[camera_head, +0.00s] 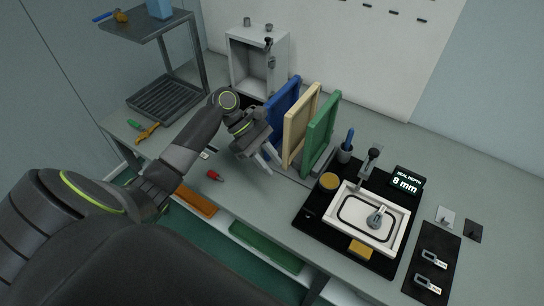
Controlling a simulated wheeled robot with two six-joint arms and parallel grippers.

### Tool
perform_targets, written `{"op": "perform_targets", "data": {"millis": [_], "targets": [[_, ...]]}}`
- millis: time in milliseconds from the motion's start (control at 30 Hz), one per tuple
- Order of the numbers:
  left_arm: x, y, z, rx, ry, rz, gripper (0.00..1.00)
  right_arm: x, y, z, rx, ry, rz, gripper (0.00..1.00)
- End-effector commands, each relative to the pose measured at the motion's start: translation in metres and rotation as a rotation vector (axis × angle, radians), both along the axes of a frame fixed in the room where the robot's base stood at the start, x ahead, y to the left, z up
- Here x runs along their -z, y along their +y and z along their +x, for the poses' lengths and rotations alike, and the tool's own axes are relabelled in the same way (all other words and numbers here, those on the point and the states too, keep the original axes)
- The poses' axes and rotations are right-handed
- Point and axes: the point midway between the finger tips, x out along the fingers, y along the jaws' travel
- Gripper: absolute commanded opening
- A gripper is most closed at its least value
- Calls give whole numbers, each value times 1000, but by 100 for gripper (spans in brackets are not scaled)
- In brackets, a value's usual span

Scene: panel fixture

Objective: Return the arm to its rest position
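My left arm comes in from the left and reaches over the workbench (395,135). My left gripper (271,164) hangs in front of the upright panels, close to the blue panel (281,104). Its two pale fingers point down and stand apart, and I see nothing between them. Whether a finger touches the panels or their base I cannot tell. My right gripper does not show in this view.
A cream panel (300,122) and a green panel (320,130) stand beside the blue one. A framed tray (400,233) sits on a black mat, right. A grey cabinet (240,65) and a shelf rack (192,45) stand behind. A red object (215,175) lies near the front.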

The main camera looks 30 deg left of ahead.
Motion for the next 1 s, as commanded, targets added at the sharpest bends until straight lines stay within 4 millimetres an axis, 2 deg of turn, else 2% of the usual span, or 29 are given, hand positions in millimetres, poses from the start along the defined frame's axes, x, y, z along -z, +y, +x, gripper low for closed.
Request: {"op": "perform_targets", "data": {"millis": [233,367,467,600,700,833,1000], "targets": [[1,0,0,1,-1,1,30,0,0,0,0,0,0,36],[14,-4,-11,45,-50,31,30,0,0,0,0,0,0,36],[38,-8,-33,136,-152,96,30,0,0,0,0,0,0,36],[72,-13,-74,330,-352,232,30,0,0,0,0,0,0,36],[88,-13,-103,481,-487,339,30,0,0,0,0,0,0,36],[97,-10,-140,683,-633,486,30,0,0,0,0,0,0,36],[92,2,-181,929,-748,671,30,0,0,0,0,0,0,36]]}}
